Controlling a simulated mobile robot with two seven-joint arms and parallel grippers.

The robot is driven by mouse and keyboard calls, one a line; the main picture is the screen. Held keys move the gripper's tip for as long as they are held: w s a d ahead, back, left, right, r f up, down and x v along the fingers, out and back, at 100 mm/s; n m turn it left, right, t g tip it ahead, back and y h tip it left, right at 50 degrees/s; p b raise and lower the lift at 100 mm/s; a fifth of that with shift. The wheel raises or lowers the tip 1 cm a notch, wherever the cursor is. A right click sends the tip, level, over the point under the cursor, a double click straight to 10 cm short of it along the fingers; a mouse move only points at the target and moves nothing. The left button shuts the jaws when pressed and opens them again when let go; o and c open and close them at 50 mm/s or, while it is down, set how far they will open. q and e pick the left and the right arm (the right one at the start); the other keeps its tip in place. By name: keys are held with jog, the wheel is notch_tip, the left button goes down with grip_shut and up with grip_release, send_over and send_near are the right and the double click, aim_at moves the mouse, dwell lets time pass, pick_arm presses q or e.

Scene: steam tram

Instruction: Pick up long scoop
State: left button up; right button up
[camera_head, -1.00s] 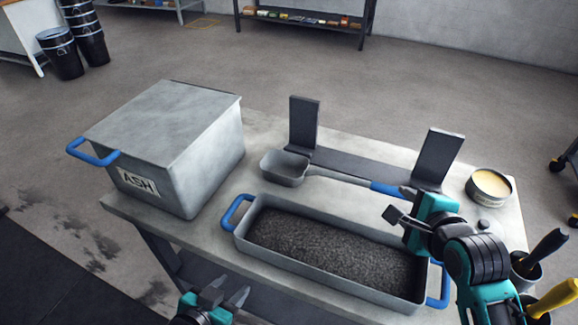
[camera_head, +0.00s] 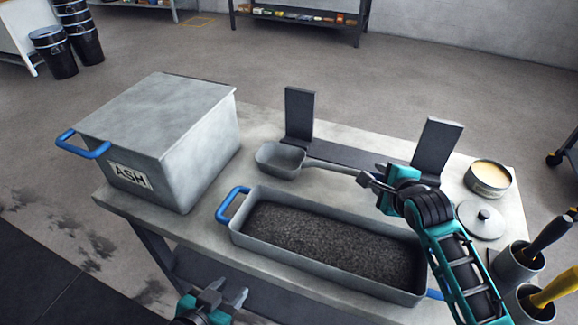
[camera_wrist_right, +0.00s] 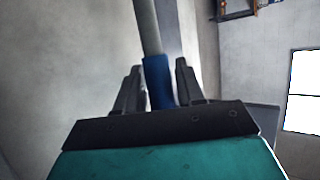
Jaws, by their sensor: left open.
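The long scoop has a grey square bowl (camera_head: 280,160) and a long grey handle with a blue grip (camera_wrist_right: 158,80). It lies across a dark rack (camera_head: 345,160) with two upright plates on the table. My right gripper (camera_head: 368,180) is at the handle's right end and hides the blue grip in the head view. In the right wrist view the blue grip is between the two fingers (camera_wrist_right: 160,85), with a narrow gap at least on the right side. My left gripper (camera_head: 231,288) is open and empty at the table's front edge.
A grey ash box (camera_head: 165,130) stands on the left of the table (camera_head: 225,180). A long pan of dark grit (camera_head: 325,245) lies in front of the scoop. A round tin (camera_head: 488,180), a knobbed lid (camera_head: 481,220) and cups with handled tools (camera_head: 517,262) are at the right.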

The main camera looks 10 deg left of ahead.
jog(key=shift+w, duration=0.1)
jog(key=shift+a, duration=0.1)
grip_shut()
dwell(0.5)
jog(key=shift+r, duration=0.15)
